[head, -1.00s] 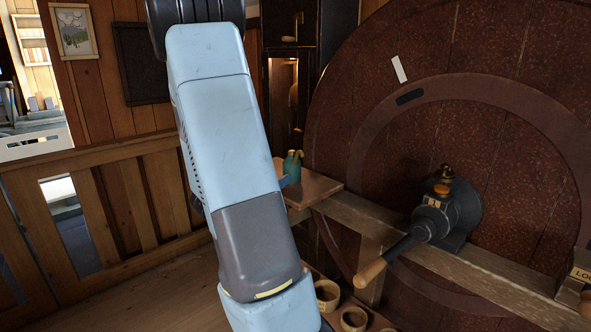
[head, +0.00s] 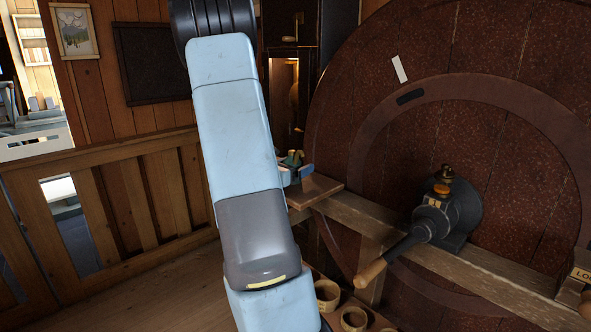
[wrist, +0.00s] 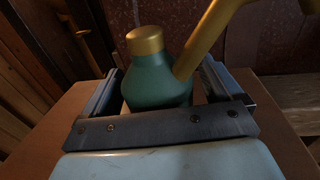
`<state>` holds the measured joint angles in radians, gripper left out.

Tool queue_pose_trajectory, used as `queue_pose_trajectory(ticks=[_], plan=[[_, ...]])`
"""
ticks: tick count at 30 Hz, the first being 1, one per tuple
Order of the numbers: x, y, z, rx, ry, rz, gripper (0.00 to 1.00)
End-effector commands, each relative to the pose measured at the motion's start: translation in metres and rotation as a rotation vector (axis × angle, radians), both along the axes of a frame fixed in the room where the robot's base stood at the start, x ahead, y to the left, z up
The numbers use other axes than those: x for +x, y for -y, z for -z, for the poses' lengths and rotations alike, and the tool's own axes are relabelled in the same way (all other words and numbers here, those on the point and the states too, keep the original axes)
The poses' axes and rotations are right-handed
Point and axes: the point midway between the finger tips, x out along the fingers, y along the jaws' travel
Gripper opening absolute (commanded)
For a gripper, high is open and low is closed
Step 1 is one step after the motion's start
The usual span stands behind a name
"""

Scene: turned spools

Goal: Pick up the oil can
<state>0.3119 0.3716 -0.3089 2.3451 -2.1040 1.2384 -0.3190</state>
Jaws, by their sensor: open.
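The oil can is green with a brass cap and a slanting brass spout. In the wrist view the oil can (wrist: 150,82) stands upright between the two fingers of my gripper (wrist: 162,70), which is open. One finger is on each side of its body; I cannot tell if either touches it. The spout rises to the upper right, over the right finger. In the head view the oil can (head: 292,157) is mostly hidden behind my arm and gripper, with its top showing. It stands on a small wooden shelf (head: 322,188).
A large dark red wheel (head: 480,90) fills the right side. A dark crank unit with a wooden handle (head: 371,274) sits on the beam (head: 480,268) right of the shelf. Several wooden rings (head: 327,292) lie below. A wooden railing (head: 110,205) runs along the left.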

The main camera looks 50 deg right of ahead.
Motion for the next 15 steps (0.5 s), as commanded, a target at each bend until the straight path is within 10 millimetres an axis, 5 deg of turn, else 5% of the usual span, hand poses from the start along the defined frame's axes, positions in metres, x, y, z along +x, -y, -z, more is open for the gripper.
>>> queue_pose_trajectory(ticks=[7,15], plan=[[-0.0001,0.0024,0.0000,0.000,0.000,0.000,0.92],[-0.0002,0.0024,-0.0001,0.000,0.001,0.000,0.66]])
